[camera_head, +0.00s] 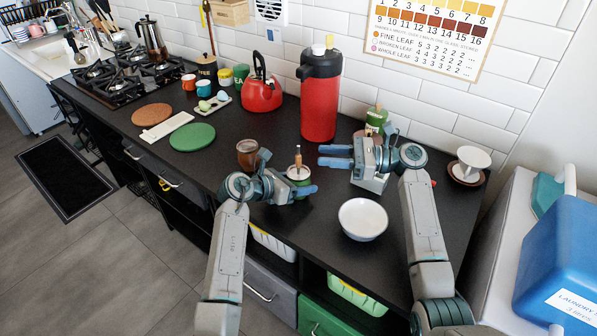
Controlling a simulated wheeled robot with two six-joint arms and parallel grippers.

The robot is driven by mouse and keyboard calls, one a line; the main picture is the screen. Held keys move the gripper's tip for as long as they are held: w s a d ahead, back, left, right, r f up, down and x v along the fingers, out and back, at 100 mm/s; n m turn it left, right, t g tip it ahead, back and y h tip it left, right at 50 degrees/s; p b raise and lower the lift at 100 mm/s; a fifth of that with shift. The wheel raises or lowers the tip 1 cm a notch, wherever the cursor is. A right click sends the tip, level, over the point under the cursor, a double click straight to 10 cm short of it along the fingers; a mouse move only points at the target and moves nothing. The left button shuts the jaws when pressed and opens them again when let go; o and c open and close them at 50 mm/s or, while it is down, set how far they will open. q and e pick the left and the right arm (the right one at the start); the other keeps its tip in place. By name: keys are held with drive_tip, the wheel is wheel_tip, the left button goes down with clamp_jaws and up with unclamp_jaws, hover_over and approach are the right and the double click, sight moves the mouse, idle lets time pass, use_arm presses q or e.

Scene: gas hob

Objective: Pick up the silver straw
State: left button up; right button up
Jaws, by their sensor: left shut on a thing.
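I cannot make out a clearly silver straw. A small green-and-white cup (299,173) stands near the middle of the counter, with a thin brownish stick (298,156) upright in it. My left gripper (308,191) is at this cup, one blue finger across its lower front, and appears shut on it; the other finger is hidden. My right gripper (336,156) points left, to the right of and above the cup, with a gap between its two blue fingers and nothing seen between them. A brown cup (248,154) stands just left, behind my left gripper.
A tall red dispenser (320,98) stands behind the grippers, a red kettle (261,94) left of it. A white bowl (363,219) is near the front edge. A white dripper (471,164) is far right. Green (192,137) and orange (152,114) mats lie left.

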sight(298, 171)
drive_tip(key=w+a, duration=0.1)
drive_tip(key=a, duration=0.8)
drive_tip(key=shift+w+a, duration=0.35)
clamp_jaws()
